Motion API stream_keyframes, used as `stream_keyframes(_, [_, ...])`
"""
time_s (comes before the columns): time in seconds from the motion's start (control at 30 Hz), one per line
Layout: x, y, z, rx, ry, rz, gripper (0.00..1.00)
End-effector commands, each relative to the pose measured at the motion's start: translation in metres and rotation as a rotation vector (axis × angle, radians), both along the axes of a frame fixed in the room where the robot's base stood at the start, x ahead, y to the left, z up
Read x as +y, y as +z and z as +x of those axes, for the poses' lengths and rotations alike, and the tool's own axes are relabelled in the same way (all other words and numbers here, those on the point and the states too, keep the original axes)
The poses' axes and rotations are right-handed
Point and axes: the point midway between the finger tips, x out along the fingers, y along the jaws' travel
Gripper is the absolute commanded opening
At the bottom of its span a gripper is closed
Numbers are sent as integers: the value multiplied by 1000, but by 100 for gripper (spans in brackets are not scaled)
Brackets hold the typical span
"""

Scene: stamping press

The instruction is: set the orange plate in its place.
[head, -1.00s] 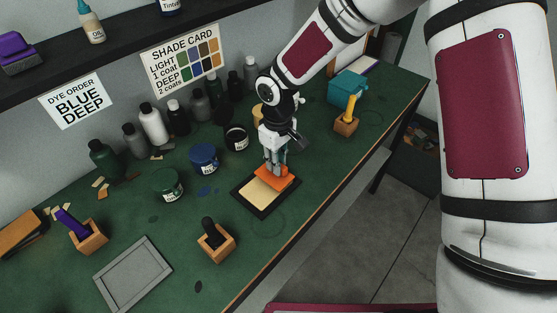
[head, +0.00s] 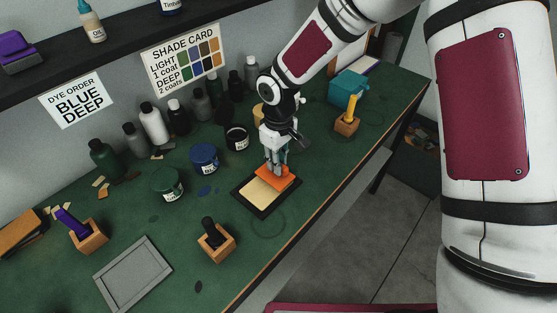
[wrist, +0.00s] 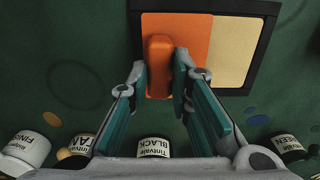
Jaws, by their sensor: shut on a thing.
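The orange plate (head: 275,178) is a flat orange piece with a raised orange grip block, clear in the wrist view (wrist: 159,70). It lies at one end of the black-rimmed tray (head: 263,214), beside a cream leather-like panel (head: 264,195). In the wrist view its edge runs along the cream panel (wrist: 232,50), inside the black rim (wrist: 268,45). My gripper (head: 276,168) points down from above, with its fingers (wrist: 160,75) on either side of the grip block, shut on it. Whether the plate bears fully on the tray is hidden.
A grey frame (head: 133,273) lies front left. A wooden block with a dark-handled tool (head: 215,240) stands left of the tray. Blue (head: 204,157), green (head: 167,184) and black (head: 237,138) jars stand behind. A yellow-handled tool's block (head: 346,125) stands right. The green bench is clear in front of the tray.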

Motion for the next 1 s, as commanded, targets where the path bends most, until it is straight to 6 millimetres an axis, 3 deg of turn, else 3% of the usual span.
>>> stream_keyframes(0.93, [0,-14,0,0,0,0,0])
stream_keyframes(0.97, [0,-14,0,0,0,0,24])
stream_keyframes(1.0, [0,-14,0,0,0,0,33])
